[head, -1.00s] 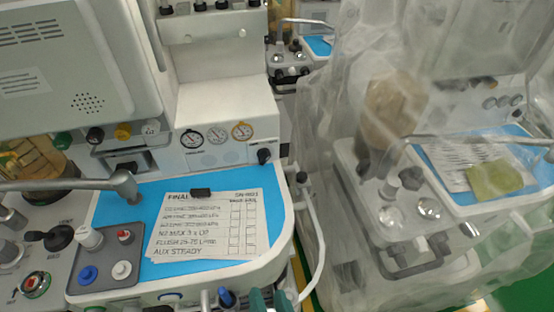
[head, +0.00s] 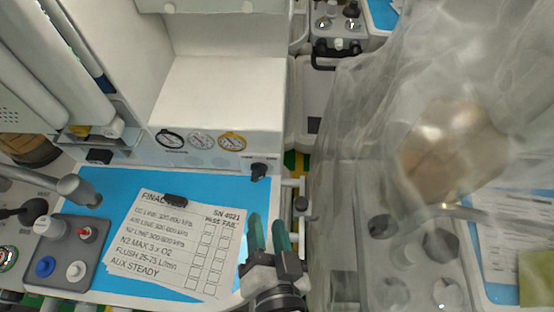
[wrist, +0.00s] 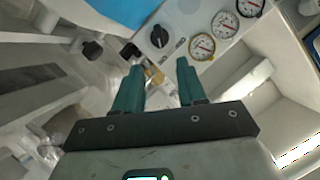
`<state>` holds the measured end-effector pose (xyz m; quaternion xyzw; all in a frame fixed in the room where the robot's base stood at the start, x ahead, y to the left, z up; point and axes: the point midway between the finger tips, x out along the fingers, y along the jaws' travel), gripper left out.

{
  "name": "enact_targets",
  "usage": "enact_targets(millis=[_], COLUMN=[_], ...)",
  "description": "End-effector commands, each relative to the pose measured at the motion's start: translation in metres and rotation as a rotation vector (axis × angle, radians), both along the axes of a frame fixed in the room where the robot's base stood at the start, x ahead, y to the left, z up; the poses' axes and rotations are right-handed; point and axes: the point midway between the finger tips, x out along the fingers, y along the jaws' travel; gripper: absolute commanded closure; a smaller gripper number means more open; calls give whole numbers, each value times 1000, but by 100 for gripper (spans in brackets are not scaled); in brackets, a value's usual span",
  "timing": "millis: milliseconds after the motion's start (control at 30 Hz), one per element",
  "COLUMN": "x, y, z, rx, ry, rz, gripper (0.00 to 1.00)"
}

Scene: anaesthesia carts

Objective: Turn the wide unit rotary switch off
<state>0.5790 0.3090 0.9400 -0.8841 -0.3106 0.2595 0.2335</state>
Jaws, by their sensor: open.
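A black rotary switch (head: 258,171) sits on the front of the white unit, right of the gauges. It also shows in the wrist view (wrist: 159,36), just beyond the fingertips and slightly above the gap between them. My gripper (head: 268,228) has two teal fingers, open and empty, below the switch in the head view and apart from it. In the wrist view my gripper (wrist: 160,68) has its fingers spread, with nothing between them. The switch's exact setting is too small to tell.
Three gauges (head: 201,141) are left of the switch. A paper checklist (head: 182,240) lies on the blue worktop (head: 125,180). A small panel (head: 70,255) with coloured knobs is at left. A rail with a black knob (head: 301,204) is at right. A plastic-draped cart (head: 400,80) stands further right.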

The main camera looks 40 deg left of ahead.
Motion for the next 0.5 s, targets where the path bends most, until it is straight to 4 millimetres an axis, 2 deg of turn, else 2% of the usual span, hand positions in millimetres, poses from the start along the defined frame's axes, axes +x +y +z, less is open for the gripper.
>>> enact_targets(millis=[167, 500], x=[9, 49], y=[9, 49], z=[-3, -22], rx=[0, -1], ry=[-2, -2], rz=[0, 0], gripper=[60, 60])
